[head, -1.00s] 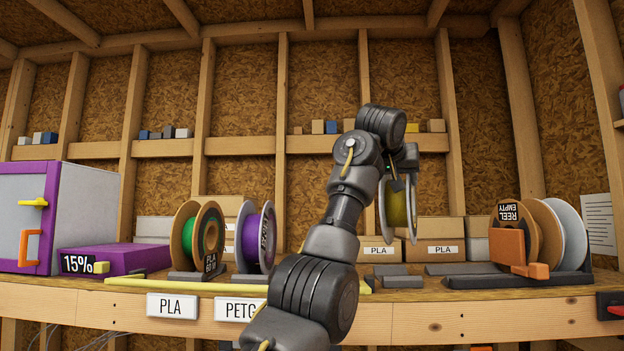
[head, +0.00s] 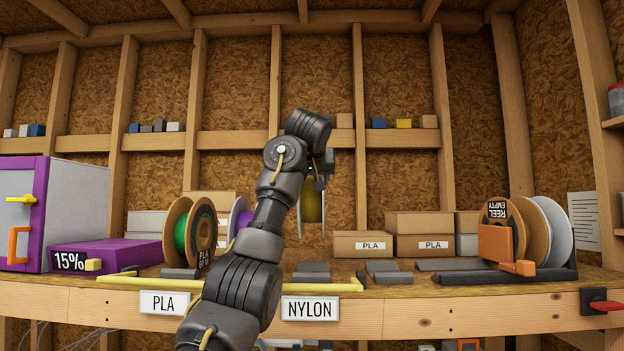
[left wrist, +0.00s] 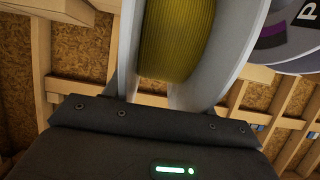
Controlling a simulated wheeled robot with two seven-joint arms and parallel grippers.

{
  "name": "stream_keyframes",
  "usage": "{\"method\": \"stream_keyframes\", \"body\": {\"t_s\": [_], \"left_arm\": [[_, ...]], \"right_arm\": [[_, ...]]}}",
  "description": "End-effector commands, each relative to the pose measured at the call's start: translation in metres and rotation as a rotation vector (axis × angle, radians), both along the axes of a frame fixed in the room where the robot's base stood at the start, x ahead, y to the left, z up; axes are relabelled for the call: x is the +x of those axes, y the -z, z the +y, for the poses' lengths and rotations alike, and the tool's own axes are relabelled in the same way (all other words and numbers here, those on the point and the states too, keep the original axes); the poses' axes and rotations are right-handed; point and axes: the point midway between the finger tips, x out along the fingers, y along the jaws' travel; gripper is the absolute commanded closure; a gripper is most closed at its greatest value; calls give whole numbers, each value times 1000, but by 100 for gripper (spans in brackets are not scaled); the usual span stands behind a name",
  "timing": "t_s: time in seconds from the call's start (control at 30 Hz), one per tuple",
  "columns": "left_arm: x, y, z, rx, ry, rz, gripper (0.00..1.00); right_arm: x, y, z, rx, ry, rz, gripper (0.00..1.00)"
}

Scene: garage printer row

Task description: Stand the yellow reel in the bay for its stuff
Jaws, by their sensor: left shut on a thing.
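The yellow reel (head: 313,207), with pale grey flanges, hangs upright in my left gripper (head: 319,172), above the worktop and apart from it. In the left wrist view the yellow winding (left wrist: 178,40) fills the top between its two flanges; the fingertips are not clear there. Below the reel in the head view is a grey bay block (head: 312,268), above the NYLON label (head: 309,308). The PLA label (head: 164,304) is to the left. My arm hides the rail front between the labels. No writing on the yellow reel is readable. My right gripper is not in view.
A green reel (head: 182,234) stands left of my arm, and a purple reel (head: 238,220) is partly hidden behind it. A yellow bar (head: 330,287) runs along the front edge. Boxes stand behind; empty reels (head: 540,228) stand right. Low grey blocks (head: 383,268) lie between.

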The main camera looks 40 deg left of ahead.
Motion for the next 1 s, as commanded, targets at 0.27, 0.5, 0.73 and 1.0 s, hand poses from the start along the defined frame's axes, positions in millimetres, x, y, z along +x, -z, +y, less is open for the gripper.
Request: {"method": "stream_keyframes", "body": {"t_s": [0.27,0.5,0.73,1.0], "left_arm": [[-1,13,-1,0,1,-3,92],[-1,34,-1,0,1,-3,92],[-1,47,-2,1,2,-3,92],[-1,47,-2,0,1,-3,92]], "right_arm": [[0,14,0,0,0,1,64],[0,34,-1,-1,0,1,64],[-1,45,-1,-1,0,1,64],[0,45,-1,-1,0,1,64]]}}
